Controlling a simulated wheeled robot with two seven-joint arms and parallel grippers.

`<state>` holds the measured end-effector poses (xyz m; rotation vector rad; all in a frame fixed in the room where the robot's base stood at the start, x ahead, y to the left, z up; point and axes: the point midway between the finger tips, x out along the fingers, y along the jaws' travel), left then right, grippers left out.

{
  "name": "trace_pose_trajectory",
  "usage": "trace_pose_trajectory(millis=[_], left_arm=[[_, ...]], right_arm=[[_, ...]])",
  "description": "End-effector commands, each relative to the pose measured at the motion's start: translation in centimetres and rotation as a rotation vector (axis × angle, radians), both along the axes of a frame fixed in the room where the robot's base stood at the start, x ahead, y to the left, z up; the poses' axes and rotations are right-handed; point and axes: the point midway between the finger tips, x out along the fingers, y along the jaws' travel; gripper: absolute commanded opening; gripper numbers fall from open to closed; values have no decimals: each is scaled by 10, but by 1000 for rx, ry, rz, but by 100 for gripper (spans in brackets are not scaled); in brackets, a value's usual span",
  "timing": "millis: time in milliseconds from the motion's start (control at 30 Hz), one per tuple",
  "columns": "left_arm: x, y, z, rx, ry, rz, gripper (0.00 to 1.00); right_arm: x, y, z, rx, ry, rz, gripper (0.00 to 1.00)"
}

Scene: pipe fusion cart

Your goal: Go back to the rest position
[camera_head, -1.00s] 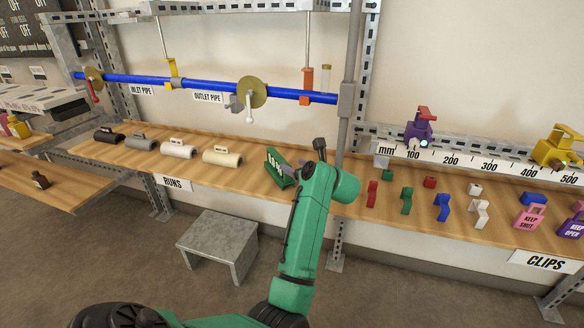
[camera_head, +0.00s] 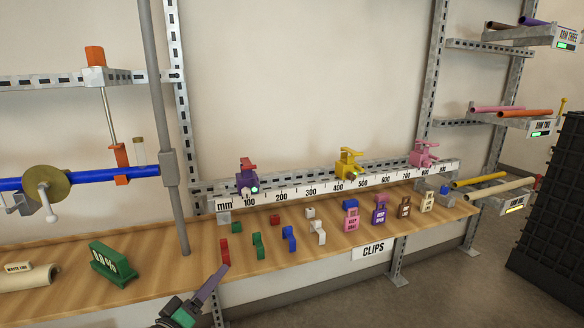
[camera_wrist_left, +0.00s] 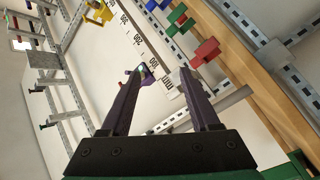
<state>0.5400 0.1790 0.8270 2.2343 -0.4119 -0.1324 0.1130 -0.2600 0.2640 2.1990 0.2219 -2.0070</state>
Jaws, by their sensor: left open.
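My left gripper (camera_head: 221,270) shows at the bottom of the head view, in front of the wooden bench (camera_head: 150,268), with its dark fingers pointing up toward the red clip (camera_head: 225,252). In the left wrist view the gripper (camera_wrist_left: 160,78) has its two dark fingers apart, with nothing seen held between them. I cannot tell how far the fingertips are from the clips. My right gripper is not in view.
Red, green, blue and white clips stand along the bench behind the gripper. A millimetre ruler (camera_head: 345,187) with purple, yellow and pink clamps runs behind them. A grey post (camera_head: 168,130) rises at the left. A green block (camera_head: 112,265) sits left.

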Motion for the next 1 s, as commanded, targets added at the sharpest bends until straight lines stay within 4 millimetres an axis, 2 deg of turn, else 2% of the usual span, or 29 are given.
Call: trace_pose_trajectory(millis=[33,100,200,300,400,567,600,733,867,1000], left_arm=[[-21,-10,-36,168,117,-57,62],[-52,-15,-80,372,269,-126,62],[-94,-8,-124,591,451,-200,62],[-134,5,-153,756,607,-256,62],[-172,21,-171,889,748,-304,62],[-232,48,-186,1063,965,-367,62],[-237,51,-194,1083,997,-378,62],[-227,49,-245,1077,1011,-391,62],[-227,48,-299,1076,1029,-407,62],[-239,49,-366,1076,1054,-428,62]], right_arm=[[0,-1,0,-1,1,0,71],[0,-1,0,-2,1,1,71],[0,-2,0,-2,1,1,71],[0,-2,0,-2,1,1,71],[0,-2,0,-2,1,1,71],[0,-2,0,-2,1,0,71],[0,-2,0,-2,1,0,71],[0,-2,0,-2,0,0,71],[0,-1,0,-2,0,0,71],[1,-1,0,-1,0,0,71]])
